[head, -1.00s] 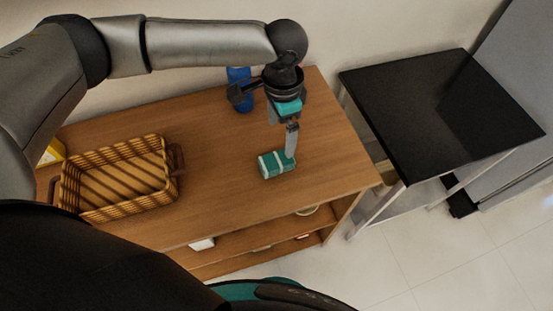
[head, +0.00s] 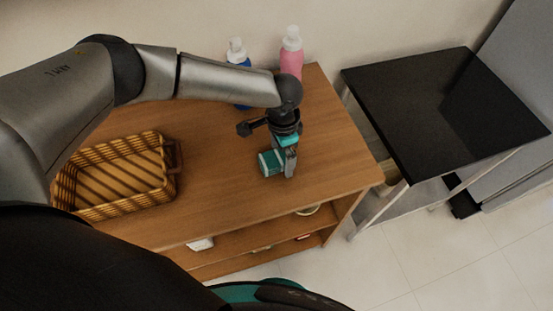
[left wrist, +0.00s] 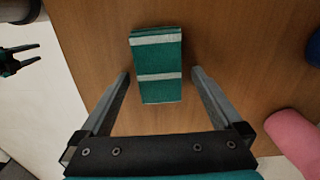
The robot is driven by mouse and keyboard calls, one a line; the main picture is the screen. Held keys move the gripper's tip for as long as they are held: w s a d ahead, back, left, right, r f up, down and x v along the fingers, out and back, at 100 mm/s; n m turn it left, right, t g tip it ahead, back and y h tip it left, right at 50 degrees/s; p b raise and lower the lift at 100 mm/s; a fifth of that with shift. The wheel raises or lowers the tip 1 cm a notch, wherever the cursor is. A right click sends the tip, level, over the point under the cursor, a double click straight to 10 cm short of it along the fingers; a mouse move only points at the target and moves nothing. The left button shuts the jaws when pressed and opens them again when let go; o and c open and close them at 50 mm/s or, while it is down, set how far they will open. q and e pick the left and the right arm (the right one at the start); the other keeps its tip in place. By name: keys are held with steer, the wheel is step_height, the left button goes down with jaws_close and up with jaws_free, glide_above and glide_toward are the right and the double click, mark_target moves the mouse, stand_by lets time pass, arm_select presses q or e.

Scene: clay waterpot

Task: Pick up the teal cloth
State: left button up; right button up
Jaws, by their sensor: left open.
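The teal cloth (head: 268,163) is folded, with pale stripes, and lies on the wooden table. It also shows in the left wrist view (left wrist: 160,90), between my open fingers, with a gap to each finger. My left gripper (head: 288,172) points down at the cloth and hides part of it in the head view. In the left wrist view the left gripper's fingers (left wrist: 160,75) stand on either side of the cloth, apart from it. My right gripper (left wrist: 20,60) shows small at the left edge of the left wrist view; its fingers are apart.
A wicker basket (head: 118,205) stands on the left of the wooden table (head: 225,205). A pink bottle (head: 291,60) and a blue bottle (head: 239,75) stand at the back edge, behind my left arm. A black-topped table (head: 440,105) stands to the right. The table around the cloth is clear.

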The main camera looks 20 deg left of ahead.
arm_select(q)
steer(key=c, duration=1.4)
